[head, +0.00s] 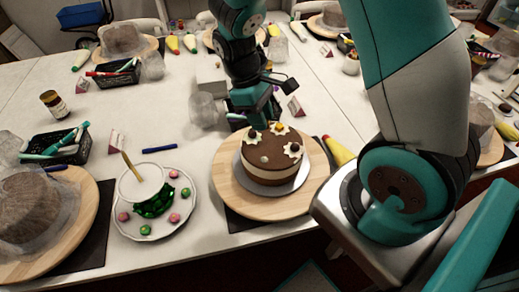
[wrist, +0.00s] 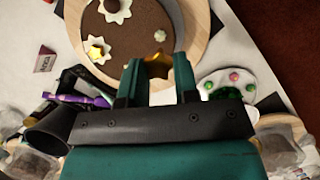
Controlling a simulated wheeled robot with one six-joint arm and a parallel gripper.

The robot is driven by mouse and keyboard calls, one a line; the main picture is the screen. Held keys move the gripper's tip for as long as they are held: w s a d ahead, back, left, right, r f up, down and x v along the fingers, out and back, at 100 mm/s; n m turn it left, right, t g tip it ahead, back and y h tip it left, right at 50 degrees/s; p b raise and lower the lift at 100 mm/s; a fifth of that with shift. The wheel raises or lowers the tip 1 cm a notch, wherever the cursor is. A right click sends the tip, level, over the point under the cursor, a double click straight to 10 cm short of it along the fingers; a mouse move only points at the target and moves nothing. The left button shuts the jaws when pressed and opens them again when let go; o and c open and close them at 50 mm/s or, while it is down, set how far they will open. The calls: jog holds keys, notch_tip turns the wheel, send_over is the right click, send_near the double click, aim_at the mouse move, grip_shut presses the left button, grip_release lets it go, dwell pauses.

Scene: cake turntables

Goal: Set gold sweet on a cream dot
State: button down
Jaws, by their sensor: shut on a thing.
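A round brown cake (head: 270,150) with a cream band sits on a silver board on a wooden turntable (head: 228,190). My gripper (wrist: 157,72) is shut on a gold sweet (wrist: 157,63) over the cake's back edge. Contact below it is hidden.
A blue pen (head: 159,149), a black basket (head: 60,146) and a clear cup (head: 202,109) are nearby. A yellow piping bag (head: 337,150) lies at the right.

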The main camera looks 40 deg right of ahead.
aim_at(264, 161)
notch_tip(264, 161, down, 13)
jog(key=shift+r+p, duration=0.1)
jog(key=shift+p, duration=0.8)
